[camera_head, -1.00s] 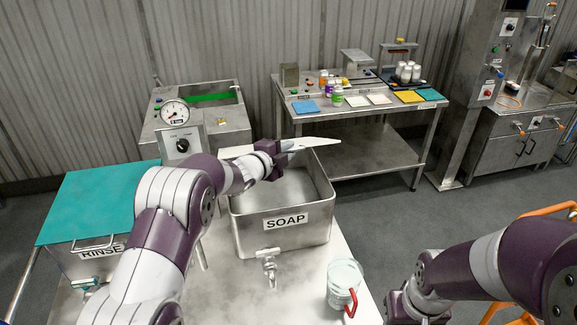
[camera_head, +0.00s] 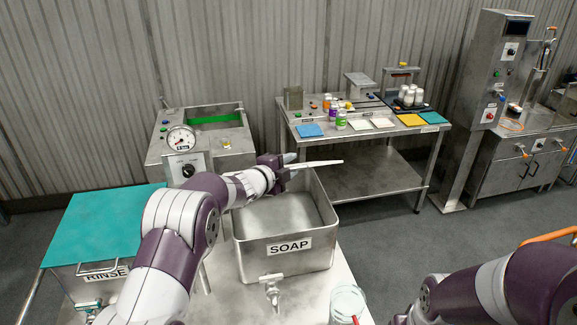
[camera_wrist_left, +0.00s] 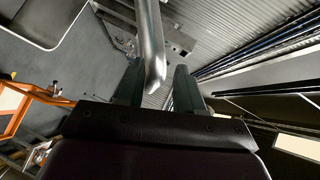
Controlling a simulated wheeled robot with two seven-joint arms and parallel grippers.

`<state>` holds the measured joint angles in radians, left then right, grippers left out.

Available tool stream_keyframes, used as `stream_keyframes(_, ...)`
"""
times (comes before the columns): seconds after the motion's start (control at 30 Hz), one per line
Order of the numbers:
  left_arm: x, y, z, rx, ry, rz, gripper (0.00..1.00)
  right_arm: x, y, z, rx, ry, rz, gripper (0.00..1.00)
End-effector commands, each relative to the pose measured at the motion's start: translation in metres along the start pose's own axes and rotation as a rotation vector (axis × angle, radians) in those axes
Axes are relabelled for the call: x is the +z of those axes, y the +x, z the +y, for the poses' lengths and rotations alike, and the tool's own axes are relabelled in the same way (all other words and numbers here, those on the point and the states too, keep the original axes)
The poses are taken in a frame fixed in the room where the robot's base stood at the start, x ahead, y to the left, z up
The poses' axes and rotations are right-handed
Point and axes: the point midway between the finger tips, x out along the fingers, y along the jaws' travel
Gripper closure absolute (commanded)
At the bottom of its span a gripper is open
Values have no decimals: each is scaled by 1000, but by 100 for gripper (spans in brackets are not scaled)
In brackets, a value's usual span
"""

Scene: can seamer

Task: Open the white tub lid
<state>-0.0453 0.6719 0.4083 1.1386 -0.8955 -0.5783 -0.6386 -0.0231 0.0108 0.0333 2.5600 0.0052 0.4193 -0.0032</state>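The SOAP tub (camera_head: 290,264) is a steel box with its top uncovered. My left gripper (camera_head: 285,166) is at the lid, above the back of the tub. In the left wrist view my left gripper (camera_wrist_left: 160,88) has its fingers apart, with a bent metal handle bar (camera_wrist_left: 152,50) between them. A gap shows between the bar and the right-hand finger. My right gripper is out of frame; only that arm shows.
The RINSE tub with a teal lid (camera_head: 100,222) stands left. A cup (camera_head: 348,302) stands right of the SOAP tub's tap (camera_head: 272,292). A gauge machine (camera_head: 182,140) is behind. A steel table (camera_head: 375,178) with bottles and coloured pads stands behind right.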

Motion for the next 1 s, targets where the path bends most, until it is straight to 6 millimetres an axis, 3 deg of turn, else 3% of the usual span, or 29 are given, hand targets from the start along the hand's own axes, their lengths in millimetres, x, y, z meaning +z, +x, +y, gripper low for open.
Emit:
stream_keyframes(0.27, 1, -17, 2, -3, 0, 0, 64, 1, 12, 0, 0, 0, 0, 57)
stream_keyframes(0.73, 1, -114, 2, -2, 0, -2, 64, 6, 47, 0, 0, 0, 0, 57)
stream_keyframes(1.0, 0, -127, 0, -1, 0, 0, 64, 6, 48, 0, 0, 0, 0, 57)
